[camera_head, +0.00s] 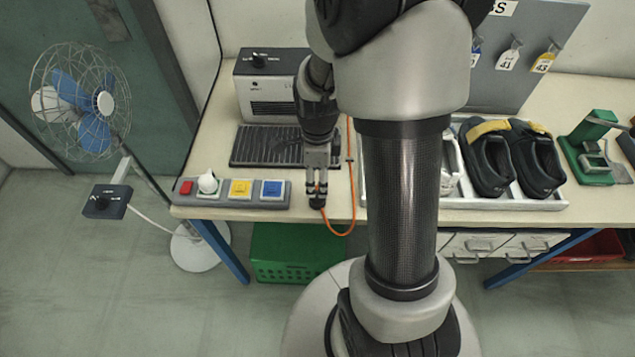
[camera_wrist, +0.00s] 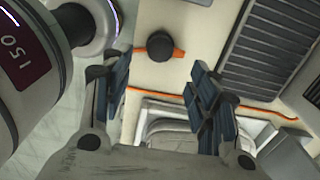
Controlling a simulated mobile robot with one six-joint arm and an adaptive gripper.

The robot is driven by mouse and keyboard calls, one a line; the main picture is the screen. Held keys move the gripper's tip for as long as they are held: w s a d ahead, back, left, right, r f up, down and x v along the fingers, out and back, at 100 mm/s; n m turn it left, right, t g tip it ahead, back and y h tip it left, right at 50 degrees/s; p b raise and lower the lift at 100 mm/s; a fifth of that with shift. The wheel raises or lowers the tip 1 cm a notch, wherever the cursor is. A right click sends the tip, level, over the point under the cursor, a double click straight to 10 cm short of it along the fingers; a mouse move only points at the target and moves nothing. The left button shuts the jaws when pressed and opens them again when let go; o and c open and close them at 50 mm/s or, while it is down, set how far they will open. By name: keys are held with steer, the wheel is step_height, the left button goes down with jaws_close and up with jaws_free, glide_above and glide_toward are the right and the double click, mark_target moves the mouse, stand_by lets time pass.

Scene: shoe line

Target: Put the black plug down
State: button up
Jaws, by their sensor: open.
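The black plug (camera_head: 317,203) is on the table near its front edge, with an orange cable (camera_head: 344,234) attached that loops over the edge. In the wrist view the plug (camera_wrist: 160,46) shows as a dark round shape on the pale tabletop. My gripper (camera_head: 317,186) points down just above the plug. In the wrist view its two blue-padded fingers (camera_wrist: 158,88) are apart with nothing between their pads, and the plug shows beyond them, between their lines. Whether a fingertip touches the plug I cannot tell.
A socket strip (camera_head: 222,201) with a red switch, white plug, yellow and blue places lies left of my gripper. A grey heater box (camera_head: 268,82) and dark ribbed mat (camera_head: 262,155) are behind. A white tray (camera_head: 548,203) with dark shoes stands right. A fan (camera_head: 85,105) is far left.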

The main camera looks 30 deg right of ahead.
steer(key=s+a+r+n+t, duration=0.1)
steer(key=s+a+r+n, duration=0.15)
steer(key=r+n, duration=0.35)
steer(key=s+a+r+n+t, duration=0.1)
steer(key=a+r+n, duration=0.25)
steer(key=r, duration=0.45)
steer(key=s+a+r+n+t, duration=0.2)
steer(key=s+a+r+n, duration=0.2)
steer(key=s+r+n, duration=0.4)
steer(key=s+n, duration=0.2)
steer(key=n, duration=0.5)
steer(key=shift+a+r+t, duration=0.3)
steer(key=shift+a+r, duration=0.05)
steer(key=shift+r, duration=0.05)
